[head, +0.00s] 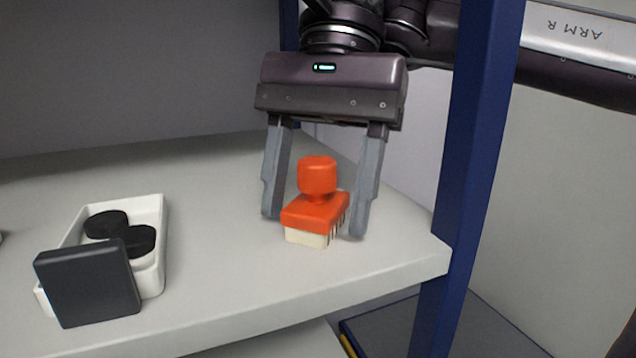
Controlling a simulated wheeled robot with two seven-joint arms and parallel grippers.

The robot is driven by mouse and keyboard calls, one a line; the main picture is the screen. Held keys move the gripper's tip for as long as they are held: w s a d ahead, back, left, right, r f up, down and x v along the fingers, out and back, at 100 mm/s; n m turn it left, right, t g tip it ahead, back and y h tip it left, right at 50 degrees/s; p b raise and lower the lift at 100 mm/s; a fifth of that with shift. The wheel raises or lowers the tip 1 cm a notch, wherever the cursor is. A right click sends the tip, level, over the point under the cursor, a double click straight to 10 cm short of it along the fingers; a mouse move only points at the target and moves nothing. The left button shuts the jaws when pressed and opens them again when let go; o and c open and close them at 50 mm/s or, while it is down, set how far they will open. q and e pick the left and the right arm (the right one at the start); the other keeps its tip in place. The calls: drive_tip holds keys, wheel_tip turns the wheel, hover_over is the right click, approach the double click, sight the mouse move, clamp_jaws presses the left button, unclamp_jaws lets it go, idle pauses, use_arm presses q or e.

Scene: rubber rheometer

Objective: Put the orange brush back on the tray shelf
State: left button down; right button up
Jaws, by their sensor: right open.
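The orange brush (316,207) stands upright on the light grey shelf (230,275), near its right front corner. It has a round knob on top and pale bristles that face down onto the shelf. My right gripper (315,228) comes down from above with one finger on each side of the brush. Its fingers are open, with a gap visible on the left side; the right finger is close to the brush, and I cannot tell whether it touches. My left gripper is not in view.
A white tray (159,240) with black round pieces (106,224) stands on the shelf at left. A dark square plate (88,283) leans at its front. A blue post (476,150) rises at the shelf's right corner, close to my right arm. The shelf middle is clear.

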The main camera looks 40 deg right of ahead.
sight(320, 157)
drive_tip(key=shift+r+p, duration=0.35)
drive_tip(key=shift+r, duration=0.1)
drive_tip(key=p+v, duration=0.2)
drive_tip(key=v, duration=0.2)
drive_tip(key=shift+w+d+r, duration=0.1)
drive_tip(key=shift+w+r, duration=0.05)
drive_tip(key=shift+r, duration=0.05)
drive_tip(key=shift+w+d+b, duration=0.15)
drive_tip(key=shift+w+d, duration=0.15)
drive_tip(key=shift+d, duration=0.3)
drive_tip(key=shift+w+d+b, duration=0.15)
drive_tip(key=shift+w+d, duration=0.15)
drive_tip(key=shift+d, duration=0.25)
drive_tip(key=w+d+p, duration=0.1)
drive_tip(key=d, duration=0.1)
drive_tip(key=w+d, duration=0.1)
drive_tip(key=d, duration=0.1)
drive_tip(key=w+d+p, duration=0.1)
drive_tip(key=w+d, duration=0.1)
drive_tip(key=d, duration=0.1)
drive_tip(key=shift+w+d+r+p, duration=0.1)
drive_tip(key=shift+p, duration=0.2)
drive_tip(key=shift+w+d, duration=0.35)
drive_tip(key=shift+d, duration=0.15)
